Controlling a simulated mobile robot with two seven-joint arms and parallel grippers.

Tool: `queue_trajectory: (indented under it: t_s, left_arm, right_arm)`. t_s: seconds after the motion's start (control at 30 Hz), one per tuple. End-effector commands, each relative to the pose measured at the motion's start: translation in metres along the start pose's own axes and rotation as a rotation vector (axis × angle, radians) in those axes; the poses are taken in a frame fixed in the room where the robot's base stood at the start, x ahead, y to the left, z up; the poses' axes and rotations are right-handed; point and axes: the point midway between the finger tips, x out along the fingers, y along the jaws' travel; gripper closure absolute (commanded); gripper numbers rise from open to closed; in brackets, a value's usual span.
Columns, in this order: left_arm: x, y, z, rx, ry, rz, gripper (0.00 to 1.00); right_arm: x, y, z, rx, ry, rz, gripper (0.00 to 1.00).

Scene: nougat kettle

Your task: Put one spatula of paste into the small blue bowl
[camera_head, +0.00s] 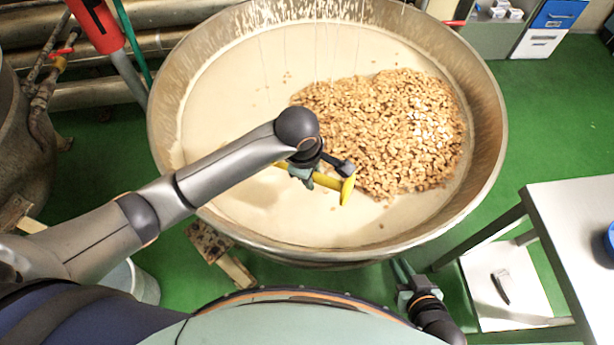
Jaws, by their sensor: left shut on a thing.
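A large metal kettle (490,185) holds pale paste (235,95) with a heap of nuts on it. My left gripper (303,172) is shut on a yellow spatula (347,189) above the paste, near the left edge of the heap. I cannot tell whether the spatula touches the paste or carries any. The small blue bowl (610,238) is cut off by the right edge of the picture, on the white table. My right gripper (404,278) is low, outside the kettle's front rim, and its jaws are too unclear to read.
The white table (570,215) stands at the right, with a lower shelf (490,285) holding a small dark object (502,285). The nut heap (385,130) fills the kettle's right side. Pipes and a red-and-black post (95,22) stand at the left. Green floor shows between.

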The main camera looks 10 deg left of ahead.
Motion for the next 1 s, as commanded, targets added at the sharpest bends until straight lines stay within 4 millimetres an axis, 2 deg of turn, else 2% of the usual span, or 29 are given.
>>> queue_trajectory:
  t_s: [1.0]
  left_arm:
    - [-0.082, 0.017, 0.039, 0.008, 0.034, 0.003, 1.0]
  right_arm:
    - [0.001, 0.0, 0.001, 0.0, -0.001, 0.0, 0.85]
